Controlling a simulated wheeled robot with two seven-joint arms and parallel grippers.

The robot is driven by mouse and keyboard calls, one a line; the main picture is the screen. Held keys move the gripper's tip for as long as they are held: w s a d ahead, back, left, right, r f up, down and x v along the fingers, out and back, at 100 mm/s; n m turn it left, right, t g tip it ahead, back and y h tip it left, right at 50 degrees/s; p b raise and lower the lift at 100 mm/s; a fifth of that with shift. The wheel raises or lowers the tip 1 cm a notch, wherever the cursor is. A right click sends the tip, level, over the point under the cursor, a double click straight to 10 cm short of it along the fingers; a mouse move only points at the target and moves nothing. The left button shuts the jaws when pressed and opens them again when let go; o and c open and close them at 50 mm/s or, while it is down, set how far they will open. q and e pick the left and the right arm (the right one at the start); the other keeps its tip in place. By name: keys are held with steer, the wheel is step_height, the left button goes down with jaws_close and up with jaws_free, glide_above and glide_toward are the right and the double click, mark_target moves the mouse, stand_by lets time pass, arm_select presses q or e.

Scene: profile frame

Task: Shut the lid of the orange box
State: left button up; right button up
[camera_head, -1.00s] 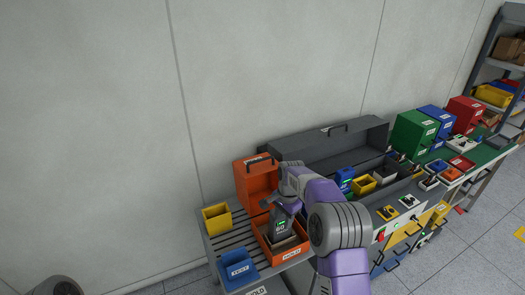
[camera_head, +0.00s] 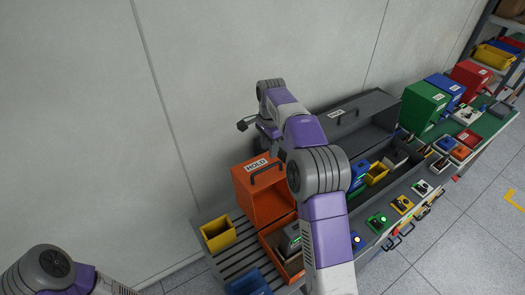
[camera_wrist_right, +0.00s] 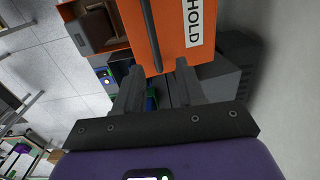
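The orange box (camera_head: 268,252) stands on a grey slatted surface with its lid (camera_head: 262,205) raised at the back, showing a HOLD label and a dark handle. A grey item lies inside the box, partly covered by my right arm. My right gripper (camera_head: 243,124) is above and behind the lid in the head view, clear of it.
A yellow bin (camera_head: 218,233) and a blue bin (camera_head: 249,284) stand beside the box. A long grey case (camera_head: 352,125) with its lid up is to the right. Green (camera_head: 422,108), blue and red boxes stand farther right. A wall is close behind.

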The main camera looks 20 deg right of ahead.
mark_target(270, 166)
steer(key=shift+s+f, duration=0.35)
steer(key=shift+f, duration=0.2)
steer(key=shift+s+f, duration=0.3)
steer(key=shift+f, duration=0.25)
steer(key=f, duration=0.4)
steer(key=shift+w, duration=0.25)
steer(key=shift+f, duration=0.35)
jaws_close()
